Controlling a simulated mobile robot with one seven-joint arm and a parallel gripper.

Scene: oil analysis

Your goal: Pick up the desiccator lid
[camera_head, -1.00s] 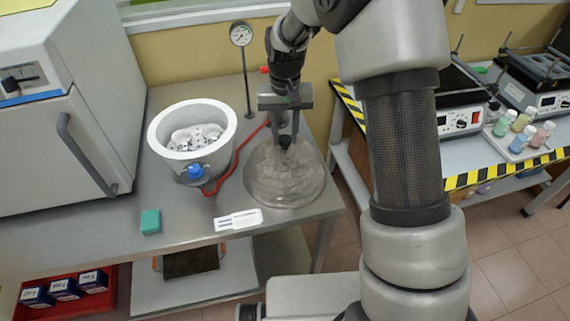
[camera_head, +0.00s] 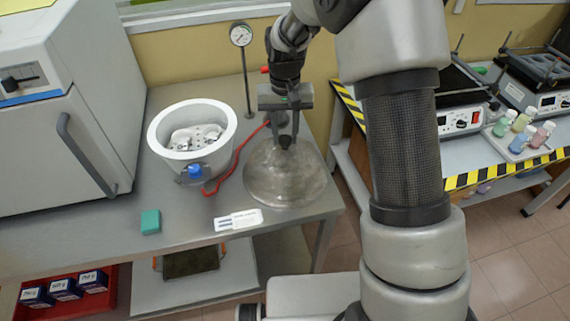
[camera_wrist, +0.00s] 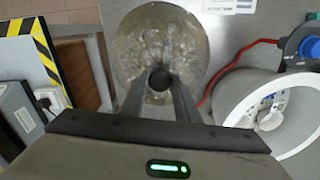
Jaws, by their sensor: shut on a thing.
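The desiccator lid (camera_head: 287,178) is a clear, greyish dome with a dark knob on top. It is at the right end of the steel bench, right of the white desiccator bowl (camera_head: 160,135). My gripper (camera_head: 286,142) is above the lid and shut on its knob. In the wrist view the two fingers (camera_wrist: 160,85) close around the dark knob, with the lid (camera_wrist: 190,35) behind it. I cannot tell whether the lid's rim touches the bench. The open bowl (camera_wrist: 232,108) also shows in the wrist view, with a blue valve and a perforated white plate inside.
A red hose (camera_head: 228,178) runs between bowl and lid. A gauge on a stand (camera_head: 242,36) rises behind. A white card (camera_head: 239,220) and a green block (camera_head: 151,222) lie near the bench's front edge. A white oven (camera_head: 60,120) stands left; a striped-edge table (camera_head: 460,178) stands right.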

